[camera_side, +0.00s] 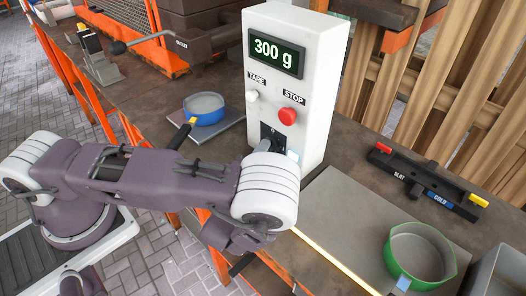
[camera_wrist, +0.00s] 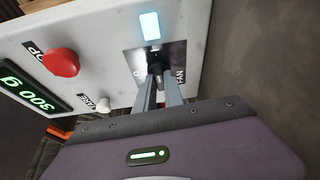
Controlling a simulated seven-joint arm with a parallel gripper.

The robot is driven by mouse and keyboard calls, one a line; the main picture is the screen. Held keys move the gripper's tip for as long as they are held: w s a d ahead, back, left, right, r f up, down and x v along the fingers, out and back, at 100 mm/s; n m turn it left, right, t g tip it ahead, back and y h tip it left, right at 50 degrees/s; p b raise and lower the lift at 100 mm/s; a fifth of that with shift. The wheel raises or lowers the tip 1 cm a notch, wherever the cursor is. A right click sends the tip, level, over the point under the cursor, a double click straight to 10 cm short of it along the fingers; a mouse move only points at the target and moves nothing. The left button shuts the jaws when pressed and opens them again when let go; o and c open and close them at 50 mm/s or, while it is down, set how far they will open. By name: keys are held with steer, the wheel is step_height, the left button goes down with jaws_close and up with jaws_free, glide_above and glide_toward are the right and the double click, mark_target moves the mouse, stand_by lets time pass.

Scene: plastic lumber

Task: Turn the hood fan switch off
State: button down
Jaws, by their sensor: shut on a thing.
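The fan switch (camera_wrist: 156,67) is a small lever on a dark plate (camera_wrist: 180,54) with a FAN label, low on the front of a white control box (camera_side: 318,120). My gripper (camera_wrist: 161,82) is at this plate in the wrist view, with its two grey fingers closed around the lever. The fingers hide most of the lever, so its exact position cannot be told. A pale blue lamp (camera_wrist: 150,25) beside the plate is lit; it also shows in the side view (camera_side: 292,155). In the side view my arm covers most of the gripper.
The box has a green display reading 300 g (camera_side: 276,52), a white TARE knob (camera_side: 252,96) and a red STOP button (camera_side: 288,116). A blue pan (camera_side: 205,109) stands left, a green pan (camera_side: 420,256) right. A black bar fixture (camera_side: 424,180) lies at the back right.

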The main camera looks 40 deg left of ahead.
steer(key=n+g, duration=0.1)
steer(key=n, duration=0.2)
steer(key=shift+a+r+n+h, duration=0.1)
steer(key=shift+r+n+h, duration=0.05)
steer(key=shift+n+h, duration=0.2)
steer(key=n+g+h, duration=0.1)
steer(key=n, duration=0.1)
steer(key=shift+a+r+n+h, duration=0.1)
steer(key=shift+n+h, duration=0.15)
steer(key=shift+n, duration=0.1)
steer(key=shift+a+r+n+g+h, duration=0.1)
steer(key=shift+n+g+h, duration=0.3)
steer(key=shift+n+h, duration=0.55)
steer(key=shift+a+n+h, duration=0.1)
steer(key=shift+n+h, duration=0.65)
steer(key=shift+n, duration=0.9)
steer(key=c, duration=1.4)
jaws_free()
steer(key=shift+c, duration=0.2)
